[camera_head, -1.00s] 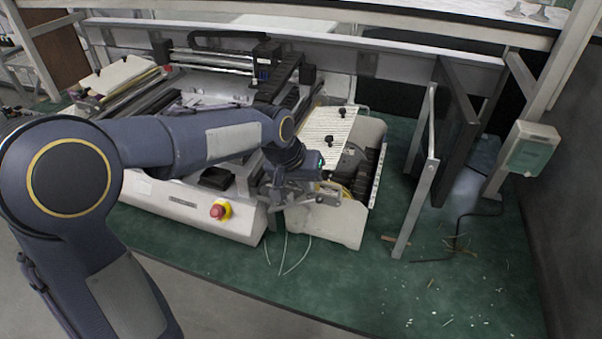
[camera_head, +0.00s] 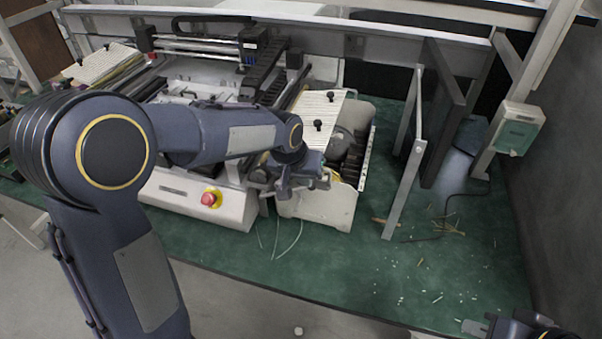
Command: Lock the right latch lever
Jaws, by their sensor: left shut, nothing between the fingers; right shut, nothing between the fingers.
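The white machine (camera_head: 190,203) stands on the green table, with a red button (camera_head: 209,199) on a yellow collar at its front. A smaller white unit (camera_head: 328,212) stands against its right side. My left gripper (camera_head: 300,182) is shut and empty, low over the join between machine and unit. It covers part of that area, and I cannot tell whether it touches anything. I cannot make out the right latch lever or its position. My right gripper (camera_head: 474,328) is shut and empty at the bottom right edge, partly cut off and far from the machine.
A ribbed white panel (camera_head: 319,112) with black knobs lies on the unit. A metal frame (camera_head: 405,185) and a dark upright panel (camera_head: 446,120) stand to the right. Scraps litter the table (camera_head: 375,285) at right; thin pale wires hang in front of the unit.

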